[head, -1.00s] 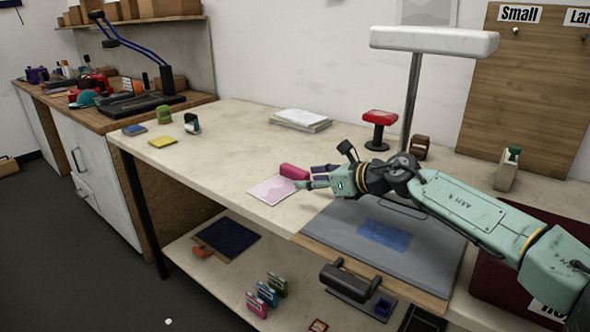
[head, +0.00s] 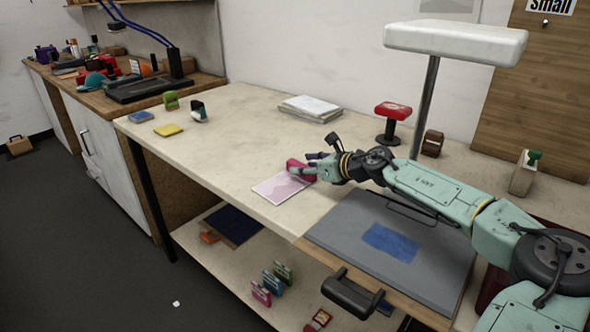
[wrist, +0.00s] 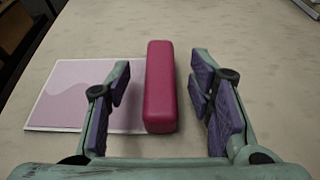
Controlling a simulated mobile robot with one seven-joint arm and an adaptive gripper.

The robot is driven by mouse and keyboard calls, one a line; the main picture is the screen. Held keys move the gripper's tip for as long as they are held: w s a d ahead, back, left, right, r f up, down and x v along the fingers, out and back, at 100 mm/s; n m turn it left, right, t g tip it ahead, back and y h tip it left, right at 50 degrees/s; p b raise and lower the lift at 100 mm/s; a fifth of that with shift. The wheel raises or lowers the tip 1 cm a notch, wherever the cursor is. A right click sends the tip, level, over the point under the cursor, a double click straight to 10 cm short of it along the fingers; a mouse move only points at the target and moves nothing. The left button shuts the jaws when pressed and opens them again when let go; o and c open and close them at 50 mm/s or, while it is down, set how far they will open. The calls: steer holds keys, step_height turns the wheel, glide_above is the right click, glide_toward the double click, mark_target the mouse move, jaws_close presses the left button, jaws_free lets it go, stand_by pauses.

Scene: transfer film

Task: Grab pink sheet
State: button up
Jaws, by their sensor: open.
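The pink sheet (head: 281,188) lies flat on the pale table near its front edge. In the wrist view the pink sheet (wrist: 72,92) is at the left, with a white border and a wavy pale pattern. A darker pink block (wrist: 160,88) stands at the sheet's right edge and hides part of it. My gripper (wrist: 163,85) is open, with one purple-padded finger on each side of the block. The left finger is over the sheet. In the head view my gripper (head: 308,165) is at the block, right of the sheet.
A grey mat with a blue patch (head: 390,242) lies to the right of the sheet. A stack of white paper (head: 310,108) and a red-topped stand (head: 392,112) are farther back. A yellow pad (head: 169,130) lies at the left. The table between is clear.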

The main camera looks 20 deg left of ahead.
steer(key=shift+x, duration=1.1)
steer(key=shift+d, duration=0.1)
steer(key=c, duration=1)
steer(key=shift+c, duration=0.2)
